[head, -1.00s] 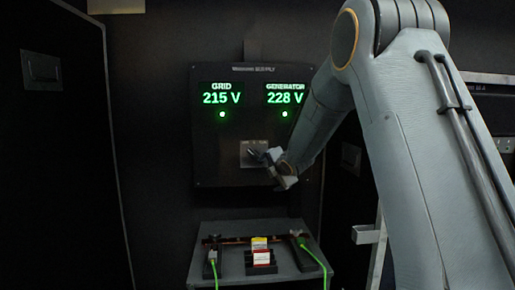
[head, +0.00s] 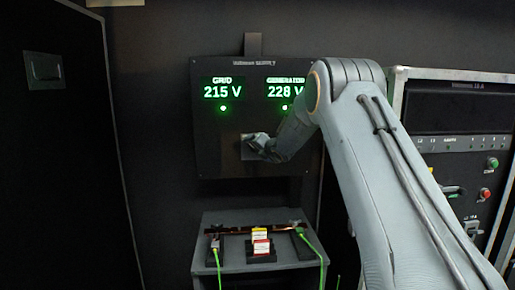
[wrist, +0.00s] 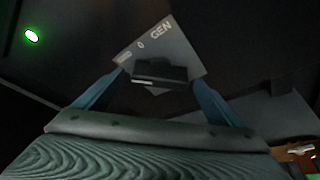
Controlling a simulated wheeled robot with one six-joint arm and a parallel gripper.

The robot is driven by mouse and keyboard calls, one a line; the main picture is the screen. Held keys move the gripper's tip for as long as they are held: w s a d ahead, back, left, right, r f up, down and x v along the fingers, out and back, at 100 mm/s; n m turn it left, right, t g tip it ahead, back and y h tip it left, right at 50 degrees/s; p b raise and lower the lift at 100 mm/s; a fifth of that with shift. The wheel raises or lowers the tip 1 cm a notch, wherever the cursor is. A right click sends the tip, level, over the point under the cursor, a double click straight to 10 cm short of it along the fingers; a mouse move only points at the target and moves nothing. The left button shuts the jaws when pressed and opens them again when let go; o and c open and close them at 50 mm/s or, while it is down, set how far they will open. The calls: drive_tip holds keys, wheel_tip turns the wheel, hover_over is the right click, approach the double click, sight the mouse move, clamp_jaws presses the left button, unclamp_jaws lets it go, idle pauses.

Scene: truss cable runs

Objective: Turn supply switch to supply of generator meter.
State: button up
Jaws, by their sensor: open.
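The supply switch plate (head: 248,150) sits low on the dark supply panel, below the GRID meter (head: 223,88) at 215 V and the GENERATOR meter (head: 284,87) at 228 V. In the wrist view the switch plate (wrist: 178,45) shows a blurred left label, then 0, then GEN. The dark switch handle (wrist: 160,72) is a short bar between my two blue fingers. My gripper (wrist: 158,80) is open around the handle, with a small gap seeming to remain at its sides. I cannot tell which label the handle points to.
A rack with buttons (head: 455,165) stands at the right, behind my arm. A dark cabinet door (head: 60,150) is at the left.

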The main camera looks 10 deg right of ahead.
drive_tip(key=shift+w+a+f, duration=0.1)
drive_tip(key=shift+w+f, duration=0.05)
drive_tip(key=shift+w, duration=0.15)
drive_tip(key=c, duration=1.1)
drive_tip(key=shift+o, duration=0.2)
